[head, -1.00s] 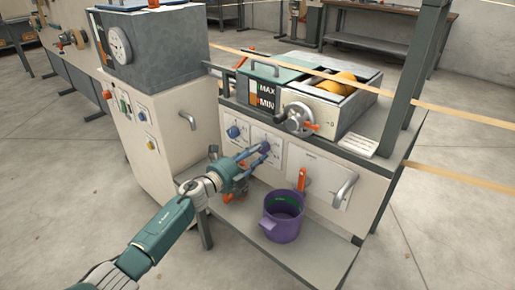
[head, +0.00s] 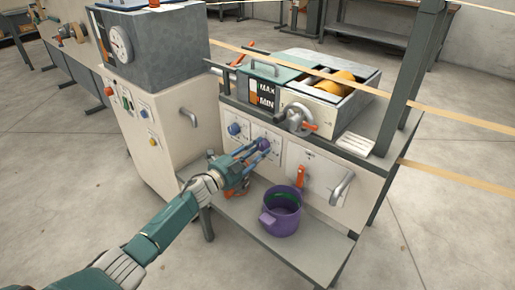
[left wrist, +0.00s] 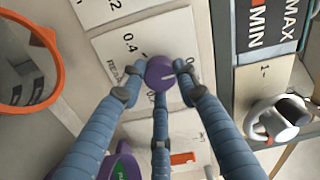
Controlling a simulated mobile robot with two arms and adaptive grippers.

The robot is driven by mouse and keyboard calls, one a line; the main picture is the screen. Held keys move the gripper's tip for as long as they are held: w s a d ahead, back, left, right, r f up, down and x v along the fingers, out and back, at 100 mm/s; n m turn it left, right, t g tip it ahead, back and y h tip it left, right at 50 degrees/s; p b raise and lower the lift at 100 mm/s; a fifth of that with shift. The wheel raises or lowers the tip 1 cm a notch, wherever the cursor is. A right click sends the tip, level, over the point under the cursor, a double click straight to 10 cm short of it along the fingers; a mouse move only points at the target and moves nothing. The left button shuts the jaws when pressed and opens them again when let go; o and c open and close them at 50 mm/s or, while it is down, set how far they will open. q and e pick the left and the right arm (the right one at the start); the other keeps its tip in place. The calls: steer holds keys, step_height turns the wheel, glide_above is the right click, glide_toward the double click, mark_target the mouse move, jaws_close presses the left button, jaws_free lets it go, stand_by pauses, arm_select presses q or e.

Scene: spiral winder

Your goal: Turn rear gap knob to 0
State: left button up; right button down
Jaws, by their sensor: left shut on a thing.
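The rear gap knob is a round purple knob (head: 263,144) on a white scale plate (head: 254,136) on the machine's front panel. In the left wrist view the knob (left wrist: 160,74) shows a short pale pointer line. A "0.4" mark is at its upper left; other marks are partly hidden by the fingers. My left gripper (head: 262,147) reaches in from the left and is shut on the knob, with its blue fingers (left wrist: 158,88) around it. My right gripper is not in view.
A blue knob (head: 234,129) sits just left on the panel. A purple bucket (head: 281,212) stands on the lower shelf (head: 310,250).

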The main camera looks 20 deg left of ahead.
arm_select(q)
steer(key=shift+w+a+r, duration=0.2)
steer(key=shift+a, duration=0.25)
steer(key=o, duration=1.2)
steer(key=shift+f, duration=0.1)
steer(key=shift+c, duration=0.2)
steer(key=shift+f, duration=0.1)
steer(key=shift+s, duration=0.1)
steer(key=shift+s, duration=0.15)
steer(key=v, duration=1.1)
steer(key=shift+s, duration=0.35)
steer(key=shift+a, duration=0.1)
